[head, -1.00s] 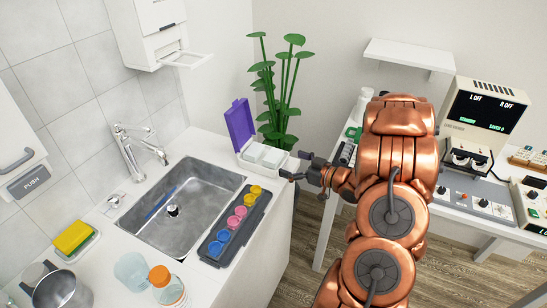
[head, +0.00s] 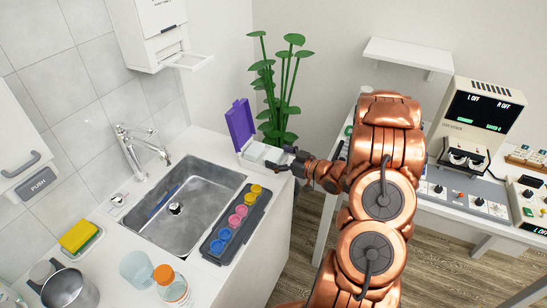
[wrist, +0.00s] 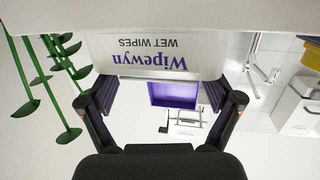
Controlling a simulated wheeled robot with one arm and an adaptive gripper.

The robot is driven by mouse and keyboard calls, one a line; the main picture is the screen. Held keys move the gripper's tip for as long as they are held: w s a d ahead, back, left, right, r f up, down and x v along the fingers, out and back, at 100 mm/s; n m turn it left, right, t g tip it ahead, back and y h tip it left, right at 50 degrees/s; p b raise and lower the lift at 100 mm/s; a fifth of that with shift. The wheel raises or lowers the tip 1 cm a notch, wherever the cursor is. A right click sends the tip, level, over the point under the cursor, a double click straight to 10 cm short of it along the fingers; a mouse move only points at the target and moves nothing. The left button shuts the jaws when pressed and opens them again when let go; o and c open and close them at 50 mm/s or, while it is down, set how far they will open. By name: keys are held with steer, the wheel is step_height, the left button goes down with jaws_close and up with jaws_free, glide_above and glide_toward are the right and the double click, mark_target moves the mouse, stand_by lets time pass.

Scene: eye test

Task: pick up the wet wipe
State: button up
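The wipes box (head: 246,160) stands at the far right corner of the sink counter with its purple lid (head: 240,123) raised. White material, likely the wet wipe (head: 260,151), shows in its open top, but I cannot make out a single sheet. Contact with the box cannot be told.
A paint tray (head: 236,225) lies beside the sink (head: 185,212). A plant (head: 284,85) stands behind the box. A jar with an orange lid (head: 171,286) and a sponge (head: 78,235) are nearer. An instrument desk (head: 470,212) is right, across a floor gap.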

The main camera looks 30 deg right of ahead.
steer(key=c, duration=0.4)
steer(key=shift+o, duration=0.2)
